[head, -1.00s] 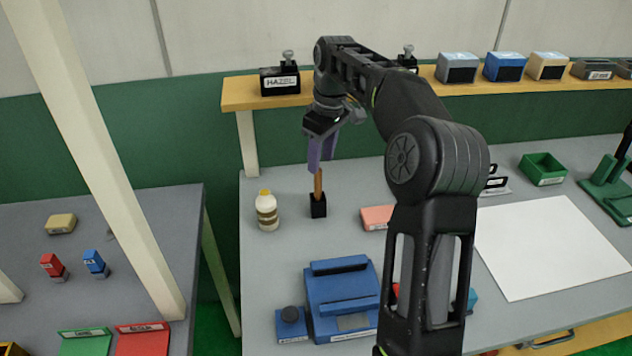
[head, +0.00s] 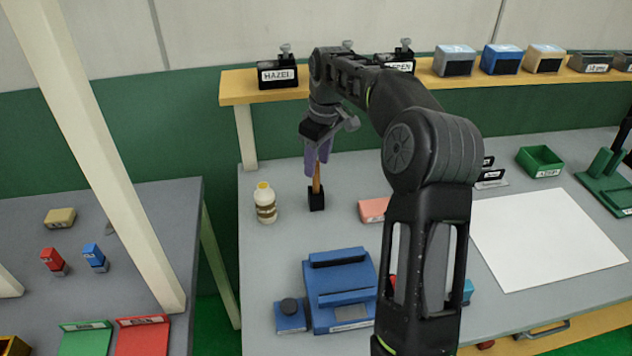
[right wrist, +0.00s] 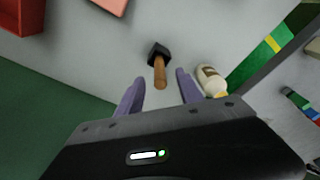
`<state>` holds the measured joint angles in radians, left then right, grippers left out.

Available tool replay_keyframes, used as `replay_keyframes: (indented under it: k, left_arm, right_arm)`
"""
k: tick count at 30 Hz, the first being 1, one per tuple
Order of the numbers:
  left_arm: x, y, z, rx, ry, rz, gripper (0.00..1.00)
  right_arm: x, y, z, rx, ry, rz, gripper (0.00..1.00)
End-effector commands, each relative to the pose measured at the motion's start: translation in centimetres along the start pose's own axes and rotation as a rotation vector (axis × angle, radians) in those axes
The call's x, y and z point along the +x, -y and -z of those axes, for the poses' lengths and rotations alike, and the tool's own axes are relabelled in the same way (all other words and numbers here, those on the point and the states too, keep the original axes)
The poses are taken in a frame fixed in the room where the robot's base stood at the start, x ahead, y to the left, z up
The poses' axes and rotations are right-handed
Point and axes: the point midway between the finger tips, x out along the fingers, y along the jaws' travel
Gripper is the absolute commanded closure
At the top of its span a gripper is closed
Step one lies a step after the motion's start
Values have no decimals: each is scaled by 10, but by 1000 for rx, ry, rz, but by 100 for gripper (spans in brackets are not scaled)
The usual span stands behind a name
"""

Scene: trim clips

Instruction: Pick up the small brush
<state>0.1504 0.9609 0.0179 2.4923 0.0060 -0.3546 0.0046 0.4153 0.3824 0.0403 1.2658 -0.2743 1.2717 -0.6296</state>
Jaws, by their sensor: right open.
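The small brush (head: 317,186) has a wooden handle and stands upright on the table, with a black block at its foot. It also shows in the right wrist view (right wrist: 159,72), handle end toward me. My right gripper (head: 316,172) is above it, purple fingers pointing down, near the top of the handle. In the right wrist view my right gripper (right wrist: 160,88) is open, one finger on each side of the handle's line, with gaps on both sides. The fingers partly hide the handle's top in the head view. My left gripper is not in view.
A white bottle (head: 265,203) with a yellow cap stands just left of the brush. A pink block (head: 373,210) lies to its right. A blue device (head: 340,290) sits in front. A shelf (head: 240,98) with black labelled stands is behind my arm.

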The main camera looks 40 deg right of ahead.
Motion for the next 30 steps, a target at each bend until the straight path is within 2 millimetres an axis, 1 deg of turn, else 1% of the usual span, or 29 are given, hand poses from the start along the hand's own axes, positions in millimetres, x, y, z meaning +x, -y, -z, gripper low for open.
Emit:
replay_keyframes:
  k: [3, 6, 10, 28, 30]
  left_arm:
    - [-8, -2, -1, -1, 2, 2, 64]
    - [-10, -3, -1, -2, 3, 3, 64]
    - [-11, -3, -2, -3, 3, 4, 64]
    - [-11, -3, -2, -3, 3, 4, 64]
    - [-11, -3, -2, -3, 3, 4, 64]
  right_arm:
    - [15, 1, 1, -1, 4, 3, 57]
    - [31, 0, 2, 0, 3, 3, 57]
    - [42, 1, 2, -1, 2, 2, 57]
    - [43, 0, 2, 0, 1, 1, 57]
    - [43, 0, 2, -1, 1, 1, 62]
